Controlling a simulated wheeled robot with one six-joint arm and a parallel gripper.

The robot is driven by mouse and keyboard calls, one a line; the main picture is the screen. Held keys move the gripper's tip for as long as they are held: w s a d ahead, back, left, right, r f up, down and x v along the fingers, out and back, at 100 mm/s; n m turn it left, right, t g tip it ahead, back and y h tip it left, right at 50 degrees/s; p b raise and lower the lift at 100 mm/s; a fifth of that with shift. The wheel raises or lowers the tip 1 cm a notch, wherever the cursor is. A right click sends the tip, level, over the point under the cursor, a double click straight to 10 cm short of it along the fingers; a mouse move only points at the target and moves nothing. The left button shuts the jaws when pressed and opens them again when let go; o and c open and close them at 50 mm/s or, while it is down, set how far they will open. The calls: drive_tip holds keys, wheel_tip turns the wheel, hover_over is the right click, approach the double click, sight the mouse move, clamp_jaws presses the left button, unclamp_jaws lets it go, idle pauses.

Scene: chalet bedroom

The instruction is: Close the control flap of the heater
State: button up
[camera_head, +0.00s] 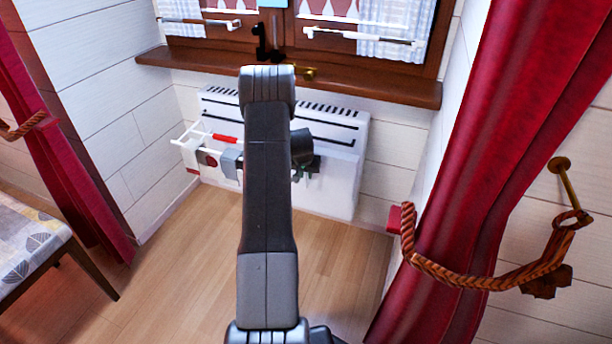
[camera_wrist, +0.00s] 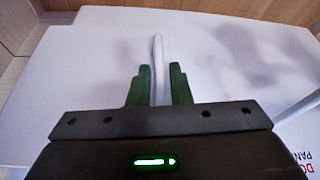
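The white heater (camera_head: 335,185) stands on the wall under the window in the head view. Its white front fills most of the wrist view (camera_wrist: 90,60). My gripper (camera_wrist: 160,73) has its two green fingers apart, close to the heater front. A narrow white upright piece (camera_wrist: 158,60) stands between the fingers, with small gaps seen beside it. It may be the control flap seen edge-on, but I cannot be sure.
The wooden sill (camera_head: 390,92) runs above. A red curtain (camera_head: 480,150) with a rope tie (camera_head: 480,280) hangs at right, a bed or bench (camera_head: 30,240) at left. Open floor (camera_head: 185,260) lies between.

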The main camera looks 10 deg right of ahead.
drive_tip(key=p+v, duration=0.2)
drive_tip(key=v, duration=0.9)
drive_tip(key=shift+p, duration=0.35)
drive_tip(key=b+x, duration=0.4)
drive_tip(key=x, duration=1)
drive_tip(key=shift+s, duration=0.1)
drive_tip(key=shift+s+a+r, duration=0.15)
drive_tip(key=shift+s+a, duration=0.05)
drive_tip(key=shift+s, duration=0.1)
